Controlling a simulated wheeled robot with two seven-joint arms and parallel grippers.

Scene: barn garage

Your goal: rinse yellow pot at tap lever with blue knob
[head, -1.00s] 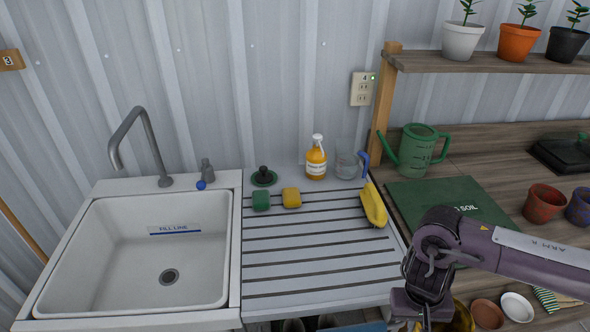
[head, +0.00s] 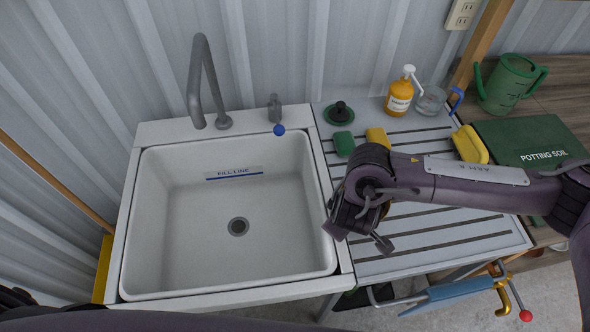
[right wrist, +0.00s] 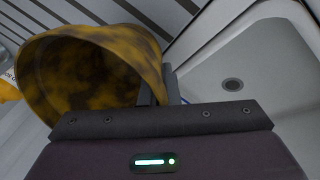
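The yellow pot (right wrist: 95,70), mottled with dark dirt, fills the left of the right wrist view, tilted with its mouth toward the camera. My right gripper (right wrist: 162,86) is shut on its wall at the rim. In the head view my right gripper (head: 362,225) is over the left side of the drainboard, beside the sink's right rim, and the arm hides the pot. The tap lever (head: 275,107) with its blue knob (head: 279,130) stands behind the sink, right of the grey tap (head: 197,95). The sink (head: 200,255) is empty. My left gripper is out of view.
A green watering can (head: 507,83) stands at the right.

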